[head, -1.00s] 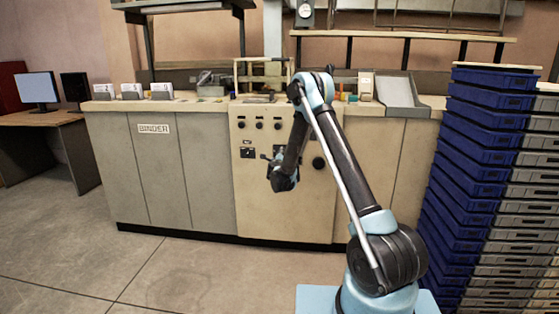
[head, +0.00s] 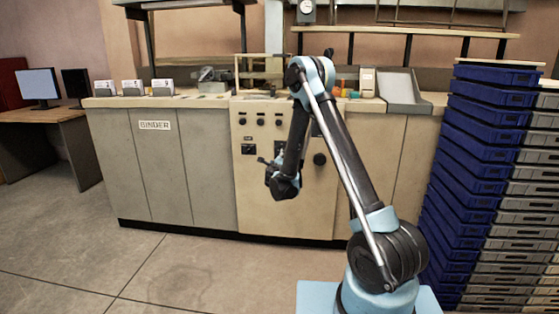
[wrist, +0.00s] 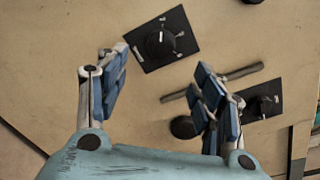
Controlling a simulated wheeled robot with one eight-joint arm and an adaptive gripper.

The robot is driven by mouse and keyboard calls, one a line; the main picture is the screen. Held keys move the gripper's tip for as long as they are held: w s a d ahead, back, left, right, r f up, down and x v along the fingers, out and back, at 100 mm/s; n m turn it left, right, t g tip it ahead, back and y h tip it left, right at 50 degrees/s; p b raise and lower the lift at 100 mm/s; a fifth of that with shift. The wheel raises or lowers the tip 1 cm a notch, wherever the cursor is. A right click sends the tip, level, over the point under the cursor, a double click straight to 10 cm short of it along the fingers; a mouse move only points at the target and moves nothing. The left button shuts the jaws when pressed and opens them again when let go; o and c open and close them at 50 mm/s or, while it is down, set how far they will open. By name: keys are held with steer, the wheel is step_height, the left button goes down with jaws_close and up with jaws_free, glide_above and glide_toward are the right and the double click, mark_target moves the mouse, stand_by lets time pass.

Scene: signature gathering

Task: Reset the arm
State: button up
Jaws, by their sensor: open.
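My gripper (head: 282,184) hangs at the end of my folded arm, in front of the binder's cream middle panel in the head view. In the wrist view my gripper (wrist: 160,80) has its two blue-padded fingers spread wide, with nothing between them. Behind the fingers is the cream panel (wrist: 60,60) with a black square knob plate (wrist: 160,38) and a second black knob plate (wrist: 263,107). A grey bar (wrist: 212,82) shows behind the right finger. I cannot tell whether the finger touches it.
The binder counter (head: 170,165) spans the back, with three card holders (head: 132,87) at its left end. Tall stacks of blue crates (head: 480,155) and grey crates stand close at right. A desk with a monitor (head: 38,84) is at left. The floor (head: 180,275) at front left is clear.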

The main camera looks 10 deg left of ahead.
steer(key=shift+s, duration=0.5)
steer(key=s+d+r+m+g+h, duration=0.2)
steer(key=s+d+r+m, duration=0.1)
steer(key=d+r+m, duration=0.4)
steer(key=s+d+r+m+g+h, duration=0.1)
steer(key=s+d+r+m+h, duration=0.1)
steer(key=d+m, duration=0.6)
steer(key=s+d+r+m+g+h, duration=0.1)
steer(key=s+d+r+m+g, duration=0.25)
steer(key=s+d+m, duration=0.7)
steer(key=s+d+f+m+g+y, duration=0.15)
steer(key=s+d+m, duration=0.35)
steer(key=s, duration=0.5)
steer(key=s+d+f+m+g, duration=0.1)
steer(key=s+d+m+g, duration=0.25)
steer(key=s, duration=0.65)
steer(key=s+a+f+m+g+y, duration=0.1)
steer(key=s+f+m, duration=0.2)
steer(key=s+m, duration=0.3)
steer(key=s+a+f+m+g+y, duration=0.1)
steer(key=s+m, duration=0.4)
steer(key=s, duration=0.9)
step_height(320, 180, down, 3)
steer(key=shift+r+m+g+y, duration=0.15)
steer(key=shift+m+g+y, duration=0.25)
steer(key=shift+g+y, duration=0.25)
